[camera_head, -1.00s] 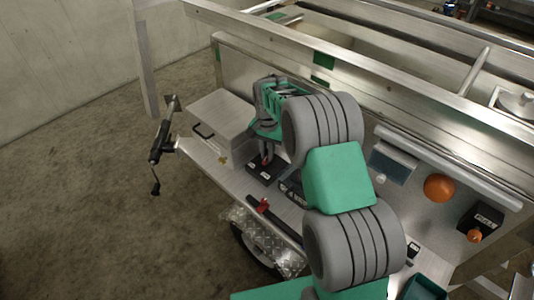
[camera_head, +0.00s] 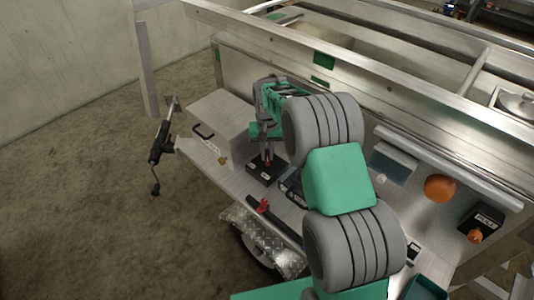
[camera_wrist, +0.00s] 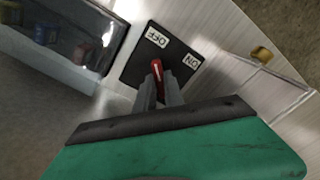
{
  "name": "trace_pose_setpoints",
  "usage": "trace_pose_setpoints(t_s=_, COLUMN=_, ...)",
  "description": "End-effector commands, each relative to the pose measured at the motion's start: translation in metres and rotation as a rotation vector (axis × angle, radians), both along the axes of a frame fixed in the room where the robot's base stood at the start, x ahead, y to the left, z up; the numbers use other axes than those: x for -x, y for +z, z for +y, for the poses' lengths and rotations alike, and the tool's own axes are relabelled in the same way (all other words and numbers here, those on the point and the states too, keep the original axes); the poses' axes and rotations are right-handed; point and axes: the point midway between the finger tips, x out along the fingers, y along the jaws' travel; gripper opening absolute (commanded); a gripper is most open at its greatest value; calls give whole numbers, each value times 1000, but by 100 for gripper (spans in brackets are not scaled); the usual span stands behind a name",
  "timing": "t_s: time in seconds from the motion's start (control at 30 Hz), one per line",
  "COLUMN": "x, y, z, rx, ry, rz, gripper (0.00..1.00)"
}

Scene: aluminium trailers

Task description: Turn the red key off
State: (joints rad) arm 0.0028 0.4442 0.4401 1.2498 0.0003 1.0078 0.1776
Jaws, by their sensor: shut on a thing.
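The red key (camera_wrist: 157,68) stands on a black switch plate in the wrist view. The plate (camera_wrist: 133,72) carries an OFF label (camera_wrist: 157,38) and an ON label (camera_wrist: 192,61). The key's far end points up between the two labels, nearer the OFF label. My gripper (camera_wrist: 160,88) is shut on the key's near part, with its two grey fingers on either side. In the head view the switch plate (camera_head: 258,174) lies on the trailer's side shelf, with my gripper (camera_head: 267,158) above it; the arm hides part of this area.
A metal box (camera_head: 219,127) with a black handle stands left of the switch. A red-handled tool (camera_head: 264,206) lies on the shelf in front. A clear-lidded case (camera_wrist: 75,40) is close to the switch. An orange knob (camera_head: 439,188) sits farther right.

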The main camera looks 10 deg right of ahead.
Motion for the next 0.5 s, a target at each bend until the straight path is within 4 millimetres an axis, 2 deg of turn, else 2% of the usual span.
trace_pose_setpoints(t_s=0.2, x=0, y=0, z=0, rx=-1, ry=2, rz=-1, gripper=0)
trace_pose_setpoints(t_s=0.23, x=0, y=0, z=0, rx=-1, ry=2, rz=-1, gripper=13)
trace_pose_setpoints(t_s=0.5, x=0, y=0, z=0, rx=0, ry=0, rz=-1, gripper=35)
